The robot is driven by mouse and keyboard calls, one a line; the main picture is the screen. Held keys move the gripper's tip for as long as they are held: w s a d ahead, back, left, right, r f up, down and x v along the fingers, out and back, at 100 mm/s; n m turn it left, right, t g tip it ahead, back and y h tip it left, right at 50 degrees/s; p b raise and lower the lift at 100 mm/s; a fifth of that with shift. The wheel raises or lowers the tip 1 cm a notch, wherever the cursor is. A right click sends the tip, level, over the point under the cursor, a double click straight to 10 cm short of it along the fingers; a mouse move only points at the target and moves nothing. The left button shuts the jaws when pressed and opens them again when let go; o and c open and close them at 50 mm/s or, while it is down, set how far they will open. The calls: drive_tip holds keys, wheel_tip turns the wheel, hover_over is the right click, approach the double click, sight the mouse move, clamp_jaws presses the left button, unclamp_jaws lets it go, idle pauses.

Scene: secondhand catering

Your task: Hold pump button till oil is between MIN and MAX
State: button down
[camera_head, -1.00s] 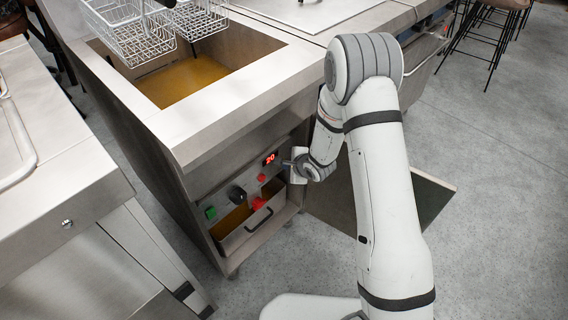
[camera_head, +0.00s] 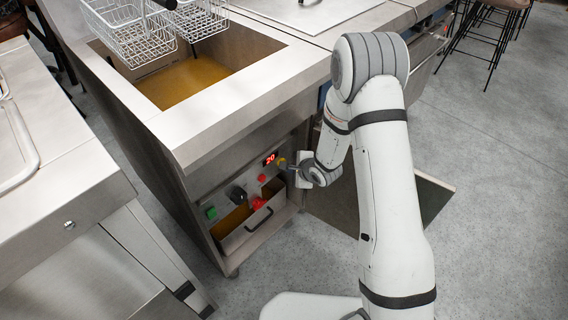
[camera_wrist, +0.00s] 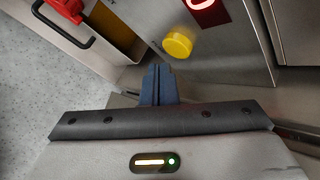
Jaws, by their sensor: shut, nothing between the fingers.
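A yellow round button (camera_head: 282,163) sits on the fryer's front control panel, right of a red "20" display (camera_head: 270,159). It also shows large in the wrist view (camera_wrist: 178,46). My gripper (camera_head: 294,168) is just right of this button in the head view. In the wrist view its dark fingers (camera_wrist: 158,72) are together and empty, with a gap between their tips and the button. Brown-yellow oil (camera_head: 190,82) lies in the open vat. I cannot make out MIN or MAX marks at this size.
The panel also has a green switch (camera_head: 211,213), a black knob (camera_head: 238,195) and a red button (camera_head: 262,178). A red handle (camera_head: 257,203) is above a drawer-like pan (camera_head: 247,232) holding oil. White wire baskets (camera_head: 135,38) hang over the vat.

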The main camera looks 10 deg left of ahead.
drive_tip(key=shift+s+d+p, duration=0.2)
drive_tip(key=shift+s+d, duration=0.55)
drive_tip(key=shift+d, duration=0.2)
drive_tip(key=shift+s+d+p, duration=0.15)
drive_tip(key=shift+s+d, duration=0.55)
drive_tip(key=shift+d, duration=0.25)
drive_tip(key=s+d+r+n+h+p, duration=0.1)
drive_tip(key=d+r+n+h+p, duration=0.2)
drive_tip(key=r, duration=0.7)
drive_tip(key=s+d+r+n+h+p, duration=0.1)
drive_tip(key=s+d+r+n+p, duration=0.15)
drive_tip(key=d+r, duration=0.45)
drive_tip(key=s+d+r+n+h+p, duration=0.15)
drive_tip(key=r+p, duration=0.25)
drive_tip(key=r, duration=0.8)
drive_tip(key=s+d+r+n+g+p, duration=0.2)
drive_tip(key=s+r+n+p, duration=0.2)
drive_tip(key=s+r, duration=0.5)
drive_tip(key=s+d+r+n+g+p, duration=0.1)
drive_tip(key=s+r+n+p, duration=0.3)
drive_tip(key=s+r, duration=0.6)
drive_tip(key=shift+s+d+r+n+g, duration=0.3)
drive_tip(key=shift+d+r+g, duration=0.15)
drive_tip(key=shift+g, duration=0.15)
